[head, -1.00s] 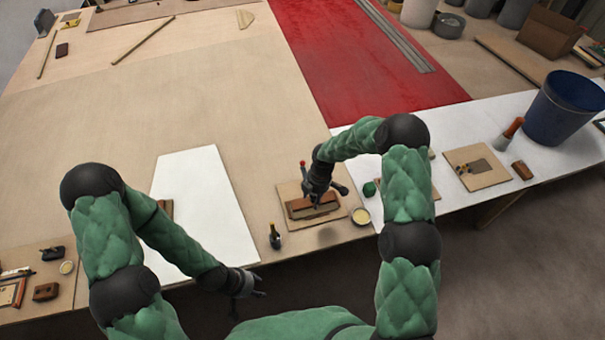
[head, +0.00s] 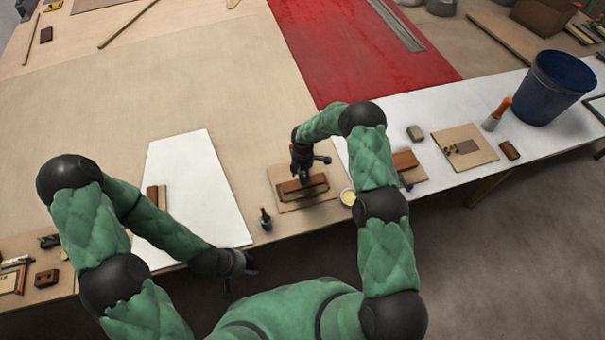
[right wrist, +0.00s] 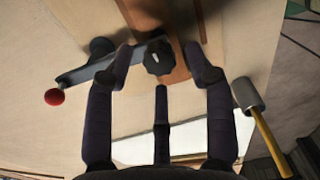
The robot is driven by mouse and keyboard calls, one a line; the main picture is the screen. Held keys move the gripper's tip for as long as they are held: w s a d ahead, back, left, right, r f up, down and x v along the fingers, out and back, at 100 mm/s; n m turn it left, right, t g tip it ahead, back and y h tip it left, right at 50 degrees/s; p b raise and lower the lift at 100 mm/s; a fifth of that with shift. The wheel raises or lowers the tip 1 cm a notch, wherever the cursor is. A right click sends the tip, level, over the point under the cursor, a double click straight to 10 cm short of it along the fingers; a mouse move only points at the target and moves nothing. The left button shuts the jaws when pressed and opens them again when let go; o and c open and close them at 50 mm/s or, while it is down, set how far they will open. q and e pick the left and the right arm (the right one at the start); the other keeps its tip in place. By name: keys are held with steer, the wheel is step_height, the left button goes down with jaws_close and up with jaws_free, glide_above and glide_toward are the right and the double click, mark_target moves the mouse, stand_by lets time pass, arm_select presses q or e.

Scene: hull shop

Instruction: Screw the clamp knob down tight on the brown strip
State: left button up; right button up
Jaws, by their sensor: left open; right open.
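The brown strip (head: 318,184) lies on a tan board at the front of the bench in the head view, partly under my right gripper. It also shows in the right wrist view (right wrist: 178,30). The dark clamp knob (right wrist: 158,58) shows there over the strip, beside a dark bar with a red ball end (right wrist: 54,97). My right gripper (head: 304,178) is open, with its fingers on either side of the knob (right wrist: 162,62); I cannot tell whether they touch it. My left gripper (head: 238,268) is open and empty, off the bench's front edge.
A white panel (head: 196,200) lies to the left. A blue bin (head: 552,88) stands at the right. A yellow-handled tool (right wrist: 250,98) shows right of the fingers.

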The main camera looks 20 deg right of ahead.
steer(key=shift+f, duration=0.6)
jaws_close()
